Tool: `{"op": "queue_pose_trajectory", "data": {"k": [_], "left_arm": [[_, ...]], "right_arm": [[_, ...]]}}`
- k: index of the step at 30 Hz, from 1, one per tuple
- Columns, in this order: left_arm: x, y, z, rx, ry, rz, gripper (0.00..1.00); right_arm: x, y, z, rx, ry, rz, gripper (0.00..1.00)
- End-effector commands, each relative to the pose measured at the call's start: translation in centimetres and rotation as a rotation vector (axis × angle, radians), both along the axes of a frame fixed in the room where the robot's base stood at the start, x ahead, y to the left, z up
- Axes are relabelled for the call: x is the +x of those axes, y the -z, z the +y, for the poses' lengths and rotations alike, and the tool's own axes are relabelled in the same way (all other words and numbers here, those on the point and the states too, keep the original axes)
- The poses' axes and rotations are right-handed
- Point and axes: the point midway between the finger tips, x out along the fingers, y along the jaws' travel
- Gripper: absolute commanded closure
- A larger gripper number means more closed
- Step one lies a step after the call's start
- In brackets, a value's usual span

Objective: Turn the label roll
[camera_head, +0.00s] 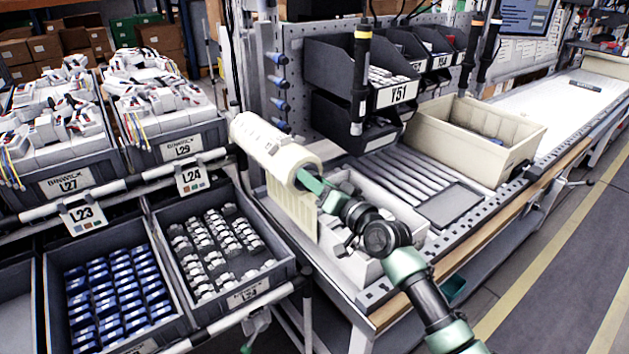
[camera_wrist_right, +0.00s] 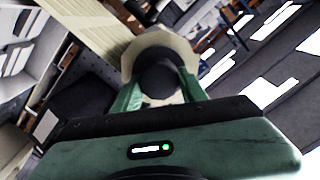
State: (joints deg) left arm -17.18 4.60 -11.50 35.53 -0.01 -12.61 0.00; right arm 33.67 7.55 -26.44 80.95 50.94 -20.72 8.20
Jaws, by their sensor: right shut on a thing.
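The cream label roll (camera_head: 268,143) is mounted at the left end of the workbench, with a strip of labels (camera_head: 292,210) hanging down from it. My right gripper (camera_head: 309,181) is at the roll's near end. In the right wrist view its two green fingers (camera_wrist_right: 161,92) are closed on the dark round hub (camera_wrist_right: 158,76) at the centre of the pale roll end. A small grey and green part (camera_head: 256,323) at the bottom edge of the head view may be my left gripper; its jaws cannot be made out.
Bins of blue parts (camera_head: 118,295) and white parts (camera_head: 215,250) stand on the rack to the left. A beige crate (camera_head: 520,150) sits on the bench at right. A screwdriver (camera_head: 359,85) hangs above the bench. A white box (camera_head: 405,228) lies just behind my right arm.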

Motion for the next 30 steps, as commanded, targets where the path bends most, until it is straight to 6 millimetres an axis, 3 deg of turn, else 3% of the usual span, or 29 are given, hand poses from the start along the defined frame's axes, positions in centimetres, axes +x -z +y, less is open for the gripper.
{"op": "queue_pose_trajectory", "data": {"k": [24, 25, 27, 30], "left_arm": [[0.0, -0.08, 0.01, 0.0, -0.001, 0.0, 0.64], [0.0, -0.08, 0.01, 0.0, -0.001, 0.0, 0.64], [0.0, -0.08, 0.01, 0.0, -0.001, 0.0, 0.64], [0.0, -0.08, 0.01, 0.0, -0.001, 0.0, 0.64]], "right_arm": [[0.04, 0.07, -0.07, 0.052, 0.001, 0.039, 0.98], [0.04, 0.07, -0.07, 0.052, 0.001, 0.039, 0.52], [0.04, 0.07, -0.07, 0.052, 0.001, 0.039, 0.36], [0.03, 0.06, -0.06, 0.052, 0.001, 0.039, 0.36]]}}
